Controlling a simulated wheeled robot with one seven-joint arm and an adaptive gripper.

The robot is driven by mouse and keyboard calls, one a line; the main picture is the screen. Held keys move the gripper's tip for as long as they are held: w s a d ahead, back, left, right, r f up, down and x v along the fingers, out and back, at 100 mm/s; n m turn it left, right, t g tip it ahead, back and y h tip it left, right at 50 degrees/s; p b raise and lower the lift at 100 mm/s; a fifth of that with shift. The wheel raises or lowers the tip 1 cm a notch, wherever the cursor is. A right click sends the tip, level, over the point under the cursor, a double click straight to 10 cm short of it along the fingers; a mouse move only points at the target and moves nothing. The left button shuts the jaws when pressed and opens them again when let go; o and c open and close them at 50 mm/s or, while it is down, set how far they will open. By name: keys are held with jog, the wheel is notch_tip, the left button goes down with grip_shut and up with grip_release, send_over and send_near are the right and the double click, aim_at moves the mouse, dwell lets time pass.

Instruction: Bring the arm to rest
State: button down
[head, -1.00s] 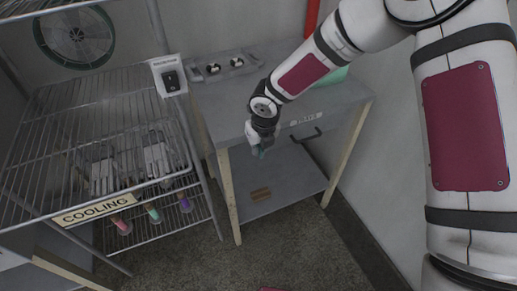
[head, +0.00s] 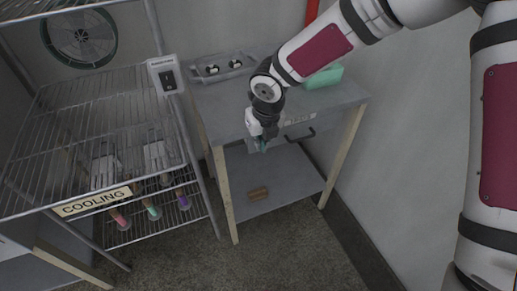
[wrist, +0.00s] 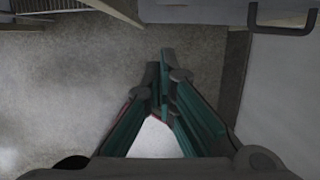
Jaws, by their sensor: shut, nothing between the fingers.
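My gripper (head: 262,146) hangs at the end of my white arm, in front of the grey table's front edge, pointing down. In the wrist view my gripper (wrist: 164,60) shows its teal fingers with the tips together and nothing between them. Below the tips is bare speckled floor. My arm comes in from the upper right in the head view.
The grey table (head: 225,105) carries a tray (head: 224,68) with small dark parts and a green block (head: 324,77). A wire rack (head: 60,125) with a COOLING sign (head: 93,202) stands left. Floor in front is clear.

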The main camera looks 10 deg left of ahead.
jog(key=s+d+r+m+t+h+p, duration=0.15)
jog(key=s+d+r+m, duration=0.25)
jog(key=d+r+m, duration=0.65)
jog(key=s+d+r+m+h, duration=0.3)
jog(key=s+d+r+m, duration=0.1)
jog(key=d+r+m, duration=0.6)
jog(key=s+d+r+m+y, duration=0.1)
jog(key=s+d+m, duration=0.3)
jog(key=s+m, duration=0.5)
jog(key=s+d+r+m+y+p, duration=0.1)
jog(key=s+d+r+m, duration=0.3)
jog(key=s+m, duration=0.6)
jog(key=d+m+y, duration=0.1)
jog(key=m, duration=0.2)
jog(key=shift+r, duration=0.3)
